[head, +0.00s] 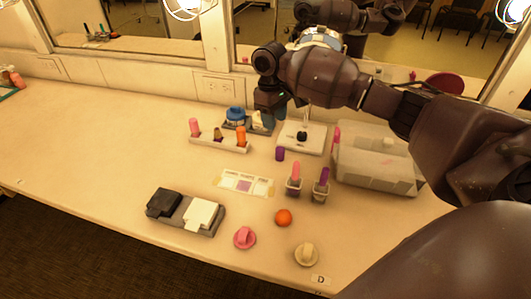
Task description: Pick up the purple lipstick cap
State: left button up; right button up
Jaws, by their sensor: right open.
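A small purple cylinder, which looks like the purple lipstick cap (280,154), stands upright on the counter near the middle of the head view. A purple lipstick (323,178) stands in a small clear holder to its right and nearer. My right gripper (273,120) points down, open and empty, just behind the cap in the picture and apart from it. Its fingertips are dark and small, partly against the items behind. My left gripper is not in view.
A white tray (232,147) with pink and orange items stands left of the cap. A white stand (313,140) and a clear bin (372,180) are to the right.

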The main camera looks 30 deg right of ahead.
jog(key=b, duration=0.1)
send_over(280, 149)
jog(key=w, duration=0.1)
jog(key=shift+g, duration=0.3)
notch_tip(280, 149, down, 5)
jog(key=shift+w, duration=0.1)
jog(key=shift+f, duration=0.65)
jog(key=f+b, duration=0.1)
jog(key=f, duration=0.1)
jog(key=s+f, duration=0.1)
jog(key=f, duration=0.1)
jog(key=shift+d+f+b, duration=0.15)
jog(key=shift+f+b, duration=0.1)
jog(key=shift+b, duration=0.15)
jog(key=shift+r, duration=0.1)
jog(key=c, duration=0.7)
